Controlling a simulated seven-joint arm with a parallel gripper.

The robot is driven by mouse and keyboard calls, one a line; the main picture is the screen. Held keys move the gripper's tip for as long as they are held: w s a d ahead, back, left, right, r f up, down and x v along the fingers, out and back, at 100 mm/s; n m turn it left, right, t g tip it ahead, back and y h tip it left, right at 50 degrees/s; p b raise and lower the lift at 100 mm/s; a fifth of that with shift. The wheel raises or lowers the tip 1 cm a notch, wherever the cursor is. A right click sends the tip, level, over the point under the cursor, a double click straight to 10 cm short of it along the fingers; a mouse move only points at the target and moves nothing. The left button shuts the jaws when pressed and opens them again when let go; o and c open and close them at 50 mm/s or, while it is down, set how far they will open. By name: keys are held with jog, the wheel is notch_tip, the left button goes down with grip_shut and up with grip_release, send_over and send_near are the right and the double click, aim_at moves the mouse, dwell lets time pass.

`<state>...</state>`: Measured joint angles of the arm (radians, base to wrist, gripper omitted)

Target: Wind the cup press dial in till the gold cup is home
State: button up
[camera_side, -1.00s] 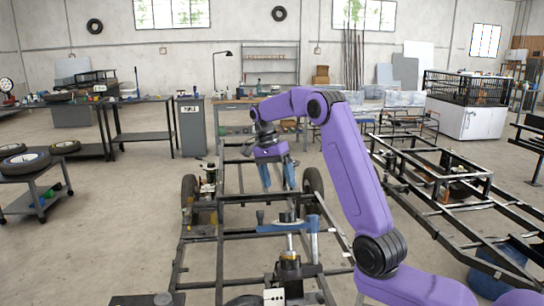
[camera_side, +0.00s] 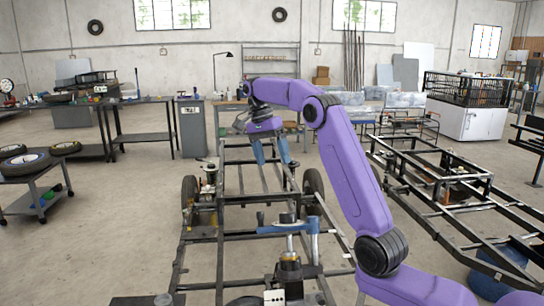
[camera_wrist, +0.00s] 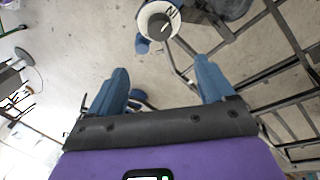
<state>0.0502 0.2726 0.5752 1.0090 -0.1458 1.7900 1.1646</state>
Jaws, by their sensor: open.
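My gripper (camera_side: 275,163) hangs in the air above the black frame in the side view, its two blue fingers spread apart with nothing between them. In the wrist view the open fingers (camera_wrist: 160,80) point up the picture. A round white dial (camera_wrist: 159,20) with a dark centre and dark marks lies beyond the fingertips there, apart from them; I cannot tell for sure whether it is the cup press dial. In the side view a press-like device (camera_side: 289,240) with a blue bar and silver shaft stands at the front of the frame. I cannot make out the gold cup for sure.
The black tube frame (camera_side: 235,236) fills the middle floor, with a wheel (camera_side: 312,187) beside it. A second frame (camera_side: 440,195) lies at the right. A cart with wheels (camera_side: 35,188) stands at the left. The floor left of the frame is clear.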

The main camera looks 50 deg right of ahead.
jog(key=n+t+y, duration=0.3)
jog(key=n+t, duration=0.1)
jog(key=n, duration=1)
send_near(288, 213)
jog(key=x, duration=0.8)
jog(key=shift+w+d+f, duration=0.15)
jog(key=shift+d+f, duration=0.05)
jog(key=shift+f, duration=0.2)
jog(key=c, duration=1.1)
